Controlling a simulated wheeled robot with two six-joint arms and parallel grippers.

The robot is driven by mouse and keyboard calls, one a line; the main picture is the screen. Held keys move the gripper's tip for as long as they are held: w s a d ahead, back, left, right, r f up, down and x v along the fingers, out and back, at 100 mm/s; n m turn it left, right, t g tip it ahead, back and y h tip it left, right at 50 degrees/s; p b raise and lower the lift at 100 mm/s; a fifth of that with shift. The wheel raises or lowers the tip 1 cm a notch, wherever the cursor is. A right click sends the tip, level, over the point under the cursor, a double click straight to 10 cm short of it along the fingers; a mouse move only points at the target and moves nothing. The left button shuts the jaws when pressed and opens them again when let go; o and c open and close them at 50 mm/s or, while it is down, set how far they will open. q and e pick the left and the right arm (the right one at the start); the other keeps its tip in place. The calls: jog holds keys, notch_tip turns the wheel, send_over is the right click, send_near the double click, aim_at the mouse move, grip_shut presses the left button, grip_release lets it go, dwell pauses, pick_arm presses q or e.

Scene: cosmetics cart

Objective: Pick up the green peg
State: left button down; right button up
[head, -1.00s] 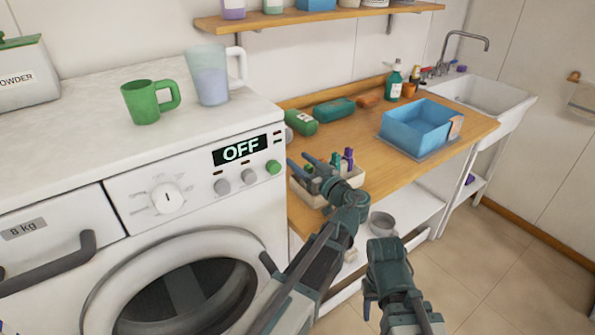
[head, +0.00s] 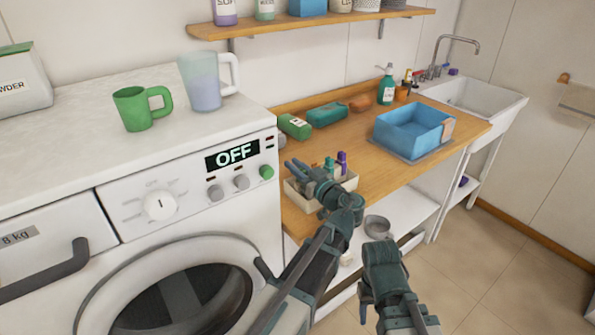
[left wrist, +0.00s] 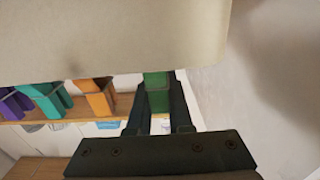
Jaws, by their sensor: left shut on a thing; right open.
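The green peg (left wrist: 157,88) shows in the left wrist view between the two fingers of my left gripper (left wrist: 160,112), which is shut on it. Its upper part is hidden behind a beige wall in that view. In the head view my left gripper (head: 300,172) is at the beige box (head: 300,198) on the wooden counter; I cannot make out the green peg there. My right gripper (head: 366,302) is open and empty, low in front of the counter.
An orange peg (left wrist: 99,98), a teal peg (left wrist: 48,98) and a purple peg (left wrist: 12,103) are beside the green one. The washing machine (head: 100,170) stands left. A blue basin (head: 412,128) and bottles are further along the counter (head: 375,170).

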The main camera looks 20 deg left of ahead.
notch_tip(320, 180, up, 10)
jog(key=p, duration=0.9)
jog(key=shift+p, duration=0.4)
jog(key=shift+f, duration=0.1)
